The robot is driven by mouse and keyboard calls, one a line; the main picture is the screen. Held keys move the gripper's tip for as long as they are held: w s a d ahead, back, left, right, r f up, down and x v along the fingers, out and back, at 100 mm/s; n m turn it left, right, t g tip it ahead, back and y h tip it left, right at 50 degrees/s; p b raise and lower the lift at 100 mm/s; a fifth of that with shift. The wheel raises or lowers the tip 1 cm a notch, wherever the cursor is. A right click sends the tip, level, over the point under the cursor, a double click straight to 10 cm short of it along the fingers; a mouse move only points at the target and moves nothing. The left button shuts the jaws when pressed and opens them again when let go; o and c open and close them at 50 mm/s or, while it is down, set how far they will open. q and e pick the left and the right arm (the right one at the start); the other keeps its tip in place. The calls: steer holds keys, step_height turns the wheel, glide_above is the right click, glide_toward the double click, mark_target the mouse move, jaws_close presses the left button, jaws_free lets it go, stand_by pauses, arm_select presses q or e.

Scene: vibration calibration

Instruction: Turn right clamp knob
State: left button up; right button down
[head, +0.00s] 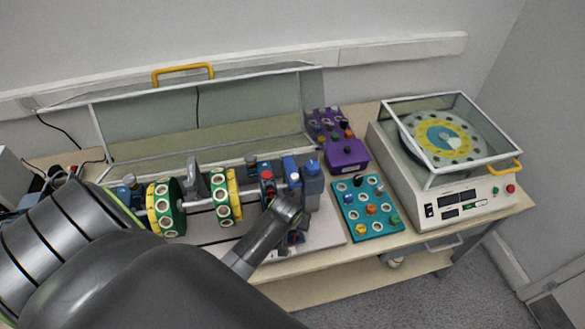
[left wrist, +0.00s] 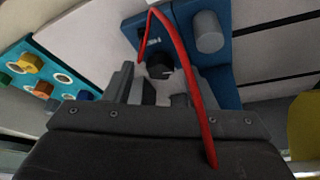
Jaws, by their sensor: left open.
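A black round knob (left wrist: 160,64) sits on a blue block (left wrist: 228,28) in the left wrist view. I take it for the right clamp knob; in the head view my arm hides it. A grey cylinder (left wrist: 208,32) sticks out of the same block. My left gripper (left wrist: 157,84) is open, its fingers just short of the knob and roughly on either side of it. I cannot tell whether they touch it. In the head view my left gripper (head: 292,210) is at the blue unit (head: 312,172) at the rig's right end. My right gripper is not in view.
A red cable (left wrist: 190,75) arcs across the left wrist view in front of the fingers. Green and yellow wheels (head: 222,197) sit on the shaft to the left. A teal panel of knobs (head: 350,222), a purple box (head: 347,156) and a balancing machine (head: 400,172) stand to the right.

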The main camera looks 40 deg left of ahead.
arm_select(q)
steer(key=shift+w+a+f, duration=0.1)
steer(key=shift+f, duration=0.25)
steer(key=c, duration=1)
